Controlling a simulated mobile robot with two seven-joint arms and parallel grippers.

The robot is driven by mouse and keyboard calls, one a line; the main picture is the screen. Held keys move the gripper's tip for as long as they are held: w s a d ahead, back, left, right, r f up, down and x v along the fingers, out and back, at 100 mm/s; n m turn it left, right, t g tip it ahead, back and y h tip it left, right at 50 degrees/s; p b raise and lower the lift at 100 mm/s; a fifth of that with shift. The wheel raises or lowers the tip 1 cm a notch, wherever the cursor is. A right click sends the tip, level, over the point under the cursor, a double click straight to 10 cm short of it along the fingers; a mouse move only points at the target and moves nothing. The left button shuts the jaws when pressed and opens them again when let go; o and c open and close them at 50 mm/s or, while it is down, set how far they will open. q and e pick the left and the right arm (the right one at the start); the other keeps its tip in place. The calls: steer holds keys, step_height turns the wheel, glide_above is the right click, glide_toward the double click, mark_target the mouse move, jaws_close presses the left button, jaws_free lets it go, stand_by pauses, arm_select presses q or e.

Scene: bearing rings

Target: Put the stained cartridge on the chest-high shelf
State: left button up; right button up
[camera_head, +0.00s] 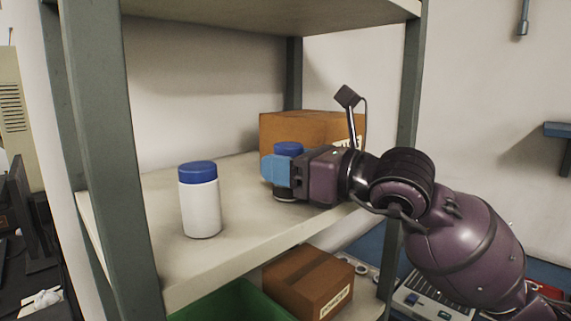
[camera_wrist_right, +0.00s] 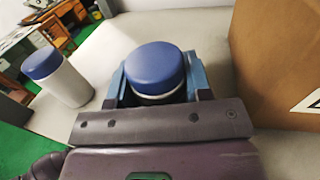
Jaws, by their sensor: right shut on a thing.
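My right gripper (camera_head: 281,173) reaches over the shelf board (camera_head: 258,228) from the right. Its blue fingers are shut around a white cartridge with a blue cap (camera_head: 288,149). In the right wrist view the cartridge (camera_wrist_right: 155,75) sits upright between the fingers (camera_wrist_right: 157,88). The fingers and hand hide most of its body, and no stain shows on the visible part. Its base is close to the board; I cannot tell whether it touches. A second white, blue-capped cartridge (camera_head: 200,207) stands upright on the board to the left, apart from the gripper. It also shows in the wrist view (camera_wrist_right: 63,80).
A cardboard box (camera_head: 310,127) stands on the board just behind the held cartridge. Grey posts (camera_head: 105,150) frame the shelf, and another board (camera_head: 270,12) is above. Below are a taped box (camera_head: 308,283) and a green bin (camera_head: 235,302).

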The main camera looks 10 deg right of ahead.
steer(key=shift+f, duration=0.1)
steer(key=o, duration=1)
steer(key=shift+c, duration=0.2)
steer(key=b+v, duration=0.1)
steer(key=v, duration=1.1)
